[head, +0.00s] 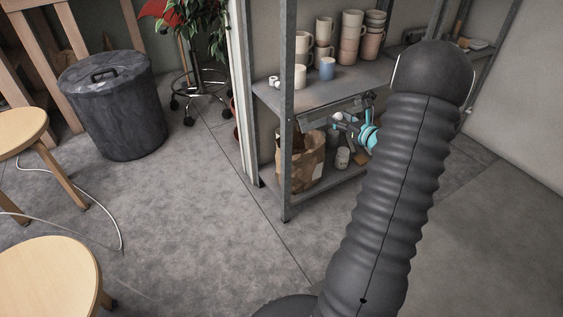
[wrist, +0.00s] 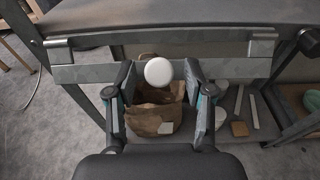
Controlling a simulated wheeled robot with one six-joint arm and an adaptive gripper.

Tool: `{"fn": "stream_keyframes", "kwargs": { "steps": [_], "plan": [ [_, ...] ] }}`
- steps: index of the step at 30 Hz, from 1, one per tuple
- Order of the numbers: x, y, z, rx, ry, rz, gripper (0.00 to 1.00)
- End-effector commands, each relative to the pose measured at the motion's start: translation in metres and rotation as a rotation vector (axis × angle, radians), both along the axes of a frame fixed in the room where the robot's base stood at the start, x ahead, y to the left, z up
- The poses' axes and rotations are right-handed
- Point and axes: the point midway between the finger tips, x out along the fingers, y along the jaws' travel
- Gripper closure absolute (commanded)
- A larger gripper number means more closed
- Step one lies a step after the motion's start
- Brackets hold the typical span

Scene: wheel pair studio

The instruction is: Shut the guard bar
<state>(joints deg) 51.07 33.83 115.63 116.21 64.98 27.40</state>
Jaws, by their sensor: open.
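The guard bar (wrist: 85,72) is a flat grey metal strip running across the shelf front, just below the shelf board in the wrist view. A round white knob (wrist: 158,71) shows at its middle. My gripper (wrist: 160,88) is open, with one finger on each side of the knob and nothing held. I cannot tell whether the fingers touch the bar. In the head view, my gripper (head: 357,131) is at the shelf front below the upper board, partly hidden by my arm. The bar (head: 328,113) shows only in part there.
A metal shelf unit (head: 287,160) holds stacked mugs (head: 352,38) above and a paper bag (head: 308,160) below. A lidded bin (head: 112,110), a plant (head: 200,20) and wooden stools (head: 45,275) stand to the left. The floor between stools and shelf is clear; a cable (head: 118,225) lies near the stools.

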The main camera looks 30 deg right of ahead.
Motion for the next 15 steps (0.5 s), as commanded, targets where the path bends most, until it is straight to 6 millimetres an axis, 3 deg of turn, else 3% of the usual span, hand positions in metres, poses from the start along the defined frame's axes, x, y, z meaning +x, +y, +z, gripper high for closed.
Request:
{"fn": "stream_keyframes", "kwargs": {
  "steps": [1, 6, 8, 15],
  "plan": [
    [0.001, 0.0, -0.012, 0.006, -0.033, 0.001, 0.48],
    [0.004, 0.001, -0.017, 0.013, -0.159, 0.001, 0.48],
    [-0.007, -0.002, -0.008, 0.013, -0.166, -0.003, 0.48],
    [-0.049, -0.005, -0.007, 0.014, -0.162, -0.003, 0.48]
  ]
}}
